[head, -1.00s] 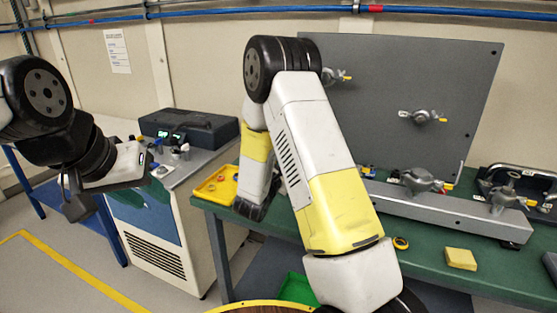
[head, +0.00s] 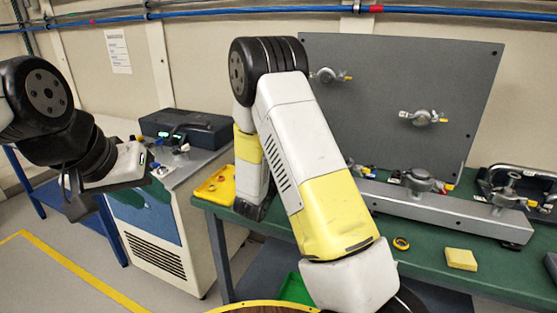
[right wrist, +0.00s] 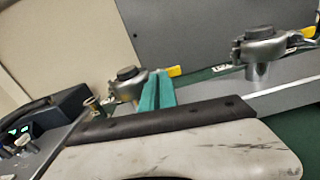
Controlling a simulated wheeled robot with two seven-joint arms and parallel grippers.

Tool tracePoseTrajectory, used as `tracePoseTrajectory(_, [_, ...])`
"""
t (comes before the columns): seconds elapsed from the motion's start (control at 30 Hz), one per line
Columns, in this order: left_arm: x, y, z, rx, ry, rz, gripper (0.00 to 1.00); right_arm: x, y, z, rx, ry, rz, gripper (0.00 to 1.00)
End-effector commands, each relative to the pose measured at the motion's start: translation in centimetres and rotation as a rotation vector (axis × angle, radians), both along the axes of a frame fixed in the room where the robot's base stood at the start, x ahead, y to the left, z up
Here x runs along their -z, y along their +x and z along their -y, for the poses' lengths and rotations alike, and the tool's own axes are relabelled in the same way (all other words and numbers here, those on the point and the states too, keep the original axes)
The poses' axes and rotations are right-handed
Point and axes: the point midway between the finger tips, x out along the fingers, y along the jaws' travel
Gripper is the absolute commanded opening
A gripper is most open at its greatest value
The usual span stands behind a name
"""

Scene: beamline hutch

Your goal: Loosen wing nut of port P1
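Grey clamped ports sit along the rail; in the head view one (head: 420,181) is mid-rail and another (head: 505,197) at its right. I cannot read which is P1. A small brass-coloured knob (right wrist: 92,106), perhaps a wing nut, shows left of the near clamp. My right gripper's teal fingertips (right wrist: 155,92) appear in front of the near clamp; contact and opening are unclear. The right gripper is not clear in the head view. My left gripper (head: 75,190) is far left, away from the ports; its opening is unclear.
The rail (head: 450,207) stands on a green bench (head: 480,275) before a grey panel (head: 400,70) with two more clamps. A yellow block (head: 461,259), a tape roll (head: 401,243) and a yellow tray (head: 217,184) lie on the bench. A cabinet (head: 160,240) stands left.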

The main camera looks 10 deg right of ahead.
Motion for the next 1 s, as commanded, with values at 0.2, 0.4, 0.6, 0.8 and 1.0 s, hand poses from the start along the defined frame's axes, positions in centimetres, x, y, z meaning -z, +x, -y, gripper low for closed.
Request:
tracePoseTrajectory(0.2, [0.0, 0.0, 0.0, 0.000, 0.000, 0.000, 0.36, 0.1, 0.0, 0.0, -0.001, 0.002, -0.001, 0.17])
tracePoseTrajectory(0.4, [0.0, 0.0, 0.0, 0.000, 0.000, 0.000, 0.36, 0.0, 0.0, 0.0, -0.001, 0.001, 0.000, 0.25])
tracePoseTrajectory(0.6, [0.0, 0.0, 0.0, 0.000, 0.000, 0.000, 0.36, 0.0, -0.7, -0.6, -0.003, 0.002, 0.001, 0.25])
tracePoseTrajectory(0.8, [0.0, 0.0, 0.0, 0.000, 0.000, 0.000, 0.36, 0.1, -3.5, -2.6, -0.005, 0.001, -0.002, 0.25])
tracePoseTrajectory(1.0, [0.0, 0.0, 0.0, 0.000, 0.000, 0.000, 0.36, 0.1, -5.8, -4.0, -0.003, 0.002, -0.002, 0.25])
